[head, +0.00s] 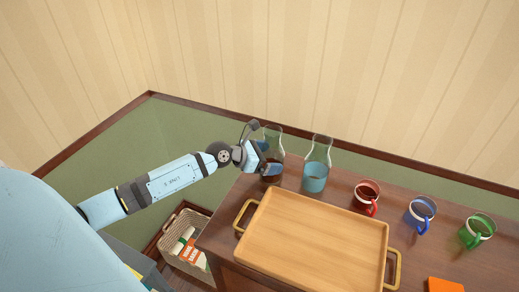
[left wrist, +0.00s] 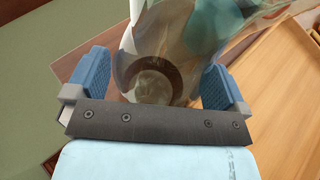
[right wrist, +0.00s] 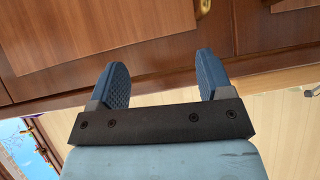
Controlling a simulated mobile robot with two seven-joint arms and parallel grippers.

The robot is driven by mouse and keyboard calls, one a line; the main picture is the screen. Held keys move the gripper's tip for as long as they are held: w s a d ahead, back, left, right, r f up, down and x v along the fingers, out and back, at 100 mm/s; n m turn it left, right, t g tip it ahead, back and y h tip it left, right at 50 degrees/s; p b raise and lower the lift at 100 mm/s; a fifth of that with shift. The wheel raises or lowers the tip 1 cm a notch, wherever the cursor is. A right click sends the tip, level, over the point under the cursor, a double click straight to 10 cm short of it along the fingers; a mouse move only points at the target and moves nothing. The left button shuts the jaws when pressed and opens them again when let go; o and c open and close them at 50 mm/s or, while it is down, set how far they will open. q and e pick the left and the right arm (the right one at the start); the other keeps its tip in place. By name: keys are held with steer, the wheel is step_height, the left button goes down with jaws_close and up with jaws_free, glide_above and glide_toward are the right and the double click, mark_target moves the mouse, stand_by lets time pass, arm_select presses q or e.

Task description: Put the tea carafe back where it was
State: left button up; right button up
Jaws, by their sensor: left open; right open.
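A clear glass carafe with dark liquid low inside, which looks like the tea carafe (head: 275,146), stands upright at the back left of the wooden table. My left gripper (head: 262,152) is at its left side, with the jaws open around the glass. In the left wrist view the glass of the carafe (left wrist: 152,82) lies between the two blue fingers (left wrist: 157,72), and I cannot tell whether either finger touches it. My right gripper (right wrist: 160,72) is open and empty, facing brown wooden panels. It is not in the head view.
A second carafe with teal liquid (head: 316,172) stands close to the right. A wooden tray (head: 312,245) with brass handles lies in front. Red (head: 366,196), blue (head: 420,213) and green (head: 477,231) mugs stand to the right. A wicker basket (head: 172,260) is beside the table.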

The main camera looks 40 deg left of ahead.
arm_select(q)
steer(key=v, duration=1.2)
